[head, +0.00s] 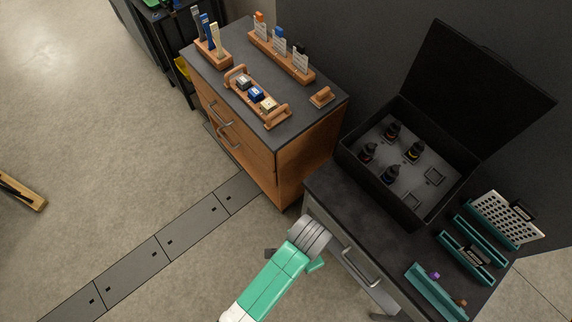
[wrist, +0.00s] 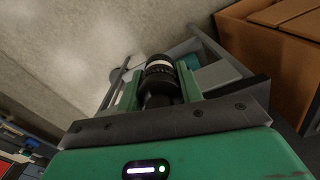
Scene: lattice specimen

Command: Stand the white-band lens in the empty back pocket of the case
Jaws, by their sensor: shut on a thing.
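The white-band lens (wrist: 158,72) is black with a pale ring and sits between the fingers of my gripper (wrist: 160,88) in the wrist view. The gripper is shut on it. In the head view my arm's end is low in the middle, left of the dark bench; the lens and fingertips cannot be made out there. The black case (head: 379,184) stands open on the bench. Its grey insert holds several dark lenses. One empty pocket (head: 435,176) is at the right end of the back row, by the lid. Another empty pocket (head: 411,201) is in the front row.
The case lid (head: 478,82) stands raised behind the case. Teal racks (head: 468,258) occupy the bench's right side. A wooden drawer cabinet (head: 311,135) with small racks on top stands left of the bench. A drawer handle (head: 362,270) juts from the bench front. The floor at left is mostly clear.

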